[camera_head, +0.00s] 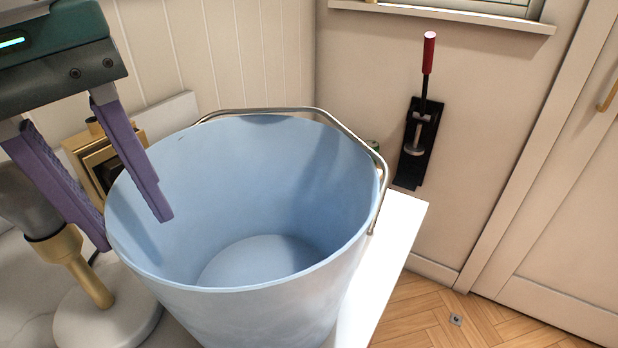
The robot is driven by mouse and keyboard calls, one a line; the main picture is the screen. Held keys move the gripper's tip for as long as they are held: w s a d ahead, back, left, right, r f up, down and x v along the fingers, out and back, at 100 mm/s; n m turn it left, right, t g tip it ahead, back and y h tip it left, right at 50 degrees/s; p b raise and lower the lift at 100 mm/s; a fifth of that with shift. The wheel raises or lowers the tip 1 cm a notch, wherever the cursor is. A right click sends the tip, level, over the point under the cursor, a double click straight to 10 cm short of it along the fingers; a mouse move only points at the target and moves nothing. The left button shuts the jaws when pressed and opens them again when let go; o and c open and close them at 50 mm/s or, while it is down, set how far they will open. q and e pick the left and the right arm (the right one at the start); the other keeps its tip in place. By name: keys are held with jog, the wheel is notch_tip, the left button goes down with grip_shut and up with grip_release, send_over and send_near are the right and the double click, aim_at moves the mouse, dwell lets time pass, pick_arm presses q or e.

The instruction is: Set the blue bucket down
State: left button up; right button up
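The blue bucket (270,262) fills the middle of the head view. It is upright and open at the top, and its inside looks empty. Its thin metal handle (345,128) lies along the far and right rim. My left gripper (135,230) is at the bucket's left rim with its two purple fingers wide apart. One finger reaches over the bucket's opening, and the other is outside, to the left of the rim. I cannot tell whether either finger touches the wall. The bucket's underside is hidden. My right gripper is not in view.
A white surface (398,222) shows beside and behind the bucket. A lamp-like object with a round white base (105,312) and gold stem stands close on the left. A black wall fixture with a red handle (429,52) is behind right. Wooden floor (425,318) lies lower right.

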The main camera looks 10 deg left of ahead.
aim_at(147, 256)
pick_arm(q)
notch_tip(147, 256, down, 4)
jog(key=shift+s+d+r+b, duration=0.1)
jog(key=shift+r+b, duration=0.1)
jog(key=shift+b, duration=0.1)
notch_tip(147, 256, down, 5)
jog(key=shift+s+d+r+b, duration=0.1)
jog(key=shift+r+b, duration=0.1)
jog(key=shift+b, duration=0.3)
jog(key=shift+f, duration=0.4)
grip_shut()
dwell(0.4)
jog(key=shift+d+r, duration=0.1)
jog(key=shift+r, duration=0.05)
